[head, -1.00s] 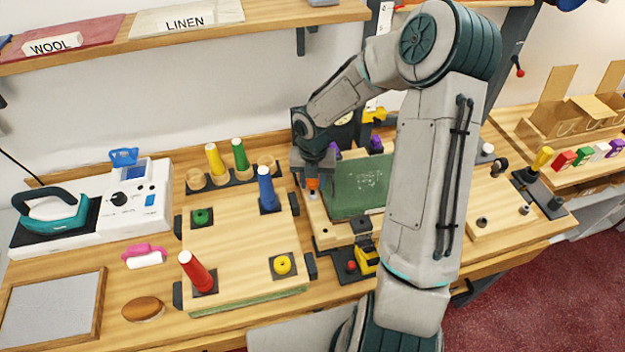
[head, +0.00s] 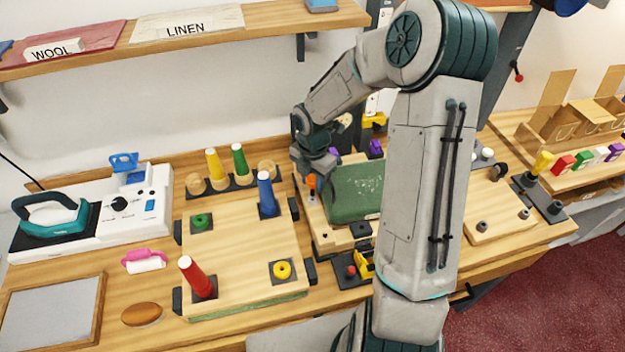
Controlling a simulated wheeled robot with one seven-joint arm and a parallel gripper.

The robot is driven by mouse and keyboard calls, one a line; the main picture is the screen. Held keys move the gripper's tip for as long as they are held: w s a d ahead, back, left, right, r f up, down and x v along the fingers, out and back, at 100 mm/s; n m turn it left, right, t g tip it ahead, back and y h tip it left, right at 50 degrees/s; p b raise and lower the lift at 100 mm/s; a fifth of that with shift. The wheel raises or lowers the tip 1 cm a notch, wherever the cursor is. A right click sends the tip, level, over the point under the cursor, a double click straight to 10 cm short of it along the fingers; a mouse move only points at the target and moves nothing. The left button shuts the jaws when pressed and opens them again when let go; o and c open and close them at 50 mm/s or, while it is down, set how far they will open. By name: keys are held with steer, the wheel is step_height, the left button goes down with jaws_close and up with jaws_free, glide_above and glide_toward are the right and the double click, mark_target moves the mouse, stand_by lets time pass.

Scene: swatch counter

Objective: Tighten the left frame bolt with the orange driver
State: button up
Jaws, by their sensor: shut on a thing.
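The orange driver (head: 311,181) hangs upright in my gripper (head: 313,172), tip down, at the left side of the green board (head: 355,195). My gripper is shut on its handle; the fingers are small and partly hidden. A short grey shaft shows below the orange part, over the left strip of the wooden frame (head: 322,232). I cannot make out the left frame bolt, nor tell whether the tip touches it. My arm hides the right side of the frame.
Left of the driver is a wooden pegboard (head: 235,240) with a blue cone (head: 266,192), a red cone (head: 197,277) and rings. Purple pieces (head: 375,148) stand behind the green board. An iron (head: 50,218) sits far left.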

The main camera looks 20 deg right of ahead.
steer(key=shift+r, duration=2.1)
